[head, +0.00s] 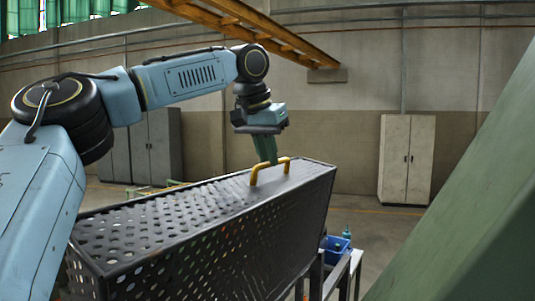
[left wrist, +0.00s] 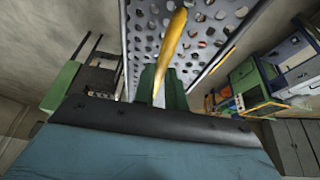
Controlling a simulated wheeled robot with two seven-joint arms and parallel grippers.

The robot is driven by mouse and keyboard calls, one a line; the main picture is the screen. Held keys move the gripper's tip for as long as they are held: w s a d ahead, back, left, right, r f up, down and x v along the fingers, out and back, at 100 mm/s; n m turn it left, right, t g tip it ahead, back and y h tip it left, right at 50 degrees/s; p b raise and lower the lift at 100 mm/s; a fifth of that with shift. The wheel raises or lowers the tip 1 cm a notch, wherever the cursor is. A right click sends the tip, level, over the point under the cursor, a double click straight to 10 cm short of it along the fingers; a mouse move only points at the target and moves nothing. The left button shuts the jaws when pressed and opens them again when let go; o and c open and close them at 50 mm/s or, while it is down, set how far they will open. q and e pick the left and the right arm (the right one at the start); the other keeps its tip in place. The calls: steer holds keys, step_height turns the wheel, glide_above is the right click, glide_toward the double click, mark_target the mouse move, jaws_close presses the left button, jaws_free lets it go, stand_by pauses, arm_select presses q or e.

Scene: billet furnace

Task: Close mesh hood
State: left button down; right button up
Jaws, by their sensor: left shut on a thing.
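The mesh hood (head: 200,235) is a dark perforated box with a yellow bar handle (head: 270,171) on its top. It fills the lower middle of the head view, and its perforated panel (left wrist: 205,20) also shows at the top of the left wrist view. My left gripper (head: 271,158) reaches down onto the hood's top and is shut on the yellow handle. In the left wrist view the yellow handle (left wrist: 172,45) runs between the green fingers (left wrist: 161,85). What lies inside the hood is hidden. My right gripper is not in view.
A blue bin (head: 336,248) stands on a light table to the right of the hood. Pale cabinets (head: 407,160) stand at the back wall, with grey cabinets (head: 157,145) at left. A large green slanted surface fills the right side. Floor between hood and back wall looks clear.

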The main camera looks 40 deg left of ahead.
arm_select(q)
steer(key=s+a+f+h, duration=0.1)
steer(key=a+f, duration=0.2)
steer(key=a, duration=0.8)
steer(key=s+a+f+h, duration=0.1)
steer(key=a+f, duration=0.3)
steer(key=a, duration=0.7)
steer(key=shift+s+a+f+n+h, duration=0.15)
steer(key=shift+s+a+n+h, duration=0.05)
steer(key=shift+s+n+h, duration=0.1)
steer(key=c, duration=1.5)
jaws_free()
steer(key=shift+o, duration=0.2)
